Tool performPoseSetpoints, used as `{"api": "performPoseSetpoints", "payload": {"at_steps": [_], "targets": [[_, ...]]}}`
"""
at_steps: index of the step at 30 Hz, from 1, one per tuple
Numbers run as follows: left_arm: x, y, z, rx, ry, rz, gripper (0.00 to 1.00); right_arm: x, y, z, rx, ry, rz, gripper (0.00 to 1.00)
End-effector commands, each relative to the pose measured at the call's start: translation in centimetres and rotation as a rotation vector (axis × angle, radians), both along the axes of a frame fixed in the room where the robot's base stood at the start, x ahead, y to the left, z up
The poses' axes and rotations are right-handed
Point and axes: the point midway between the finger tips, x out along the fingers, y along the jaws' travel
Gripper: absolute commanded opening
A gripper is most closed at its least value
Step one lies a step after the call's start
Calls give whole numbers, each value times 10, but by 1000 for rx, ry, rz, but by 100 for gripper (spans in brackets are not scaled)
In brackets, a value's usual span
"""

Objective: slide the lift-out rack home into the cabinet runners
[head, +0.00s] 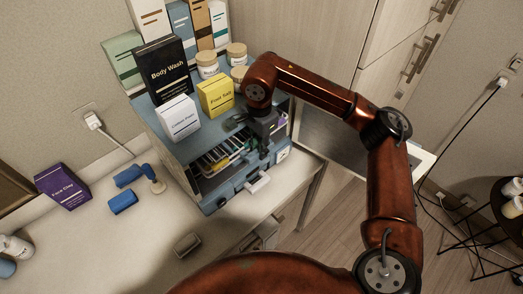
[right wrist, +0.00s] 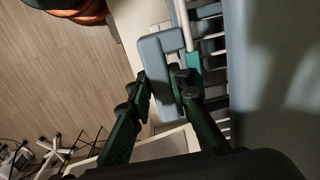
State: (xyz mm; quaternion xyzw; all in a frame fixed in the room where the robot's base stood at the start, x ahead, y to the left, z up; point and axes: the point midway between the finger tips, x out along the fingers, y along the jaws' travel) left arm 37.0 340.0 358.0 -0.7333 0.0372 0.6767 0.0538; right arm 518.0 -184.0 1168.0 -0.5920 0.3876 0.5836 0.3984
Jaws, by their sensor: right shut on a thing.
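The blue-grey cabinet (head: 190,152) stands on the counter with its front open. The lift-out rack (head: 222,157), with pale bars, shows in the opening; its rear end and the runners are hidden inside. My right gripper (head: 264,148) is at the right part of the opening. In the right wrist view, its green fingers (right wrist: 162,80) are shut on a blue-grey end piece of the rack (right wrist: 165,62), with the white bars just beyond it. I cannot tell how far the rack is seated. My left gripper is not in view.
A yellow box (head: 215,97), a white box (head: 178,118), a black Body Wash box (head: 163,72) and jars stand on the cabinet top. A lower drawer has a white handle (head: 258,184). Blue items (head: 124,201) lie left on the counter.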

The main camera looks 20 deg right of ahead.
Motion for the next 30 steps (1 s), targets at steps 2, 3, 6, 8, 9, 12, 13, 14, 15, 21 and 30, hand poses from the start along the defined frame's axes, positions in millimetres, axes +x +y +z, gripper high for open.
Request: {"api": "performPoseSetpoints", "payload": {"at_steps": [2,3,6,8,9,12,13,14,15,21,30], "targets": [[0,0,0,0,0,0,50,3,2,1,2,-1,0,0],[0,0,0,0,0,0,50,5,3,1,2,-1,0,0],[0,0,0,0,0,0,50,5,2,1,2,-1,0,0],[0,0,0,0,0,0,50,5,2,1,2,-1,0,0],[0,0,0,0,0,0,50,5,2,1,2,-1,0,0],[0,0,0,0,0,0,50,4,2,1,2,-1,0,0],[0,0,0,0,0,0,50,4,2,1,2,-1,0,19],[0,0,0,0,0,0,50,4,2,1,2,-1,0,21],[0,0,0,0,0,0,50,4,2,1,2,-1,0,24],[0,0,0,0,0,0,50,5,2,1,2,-2,0,37],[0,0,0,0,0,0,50,6,3,2,4,-7,-2,39]]}}
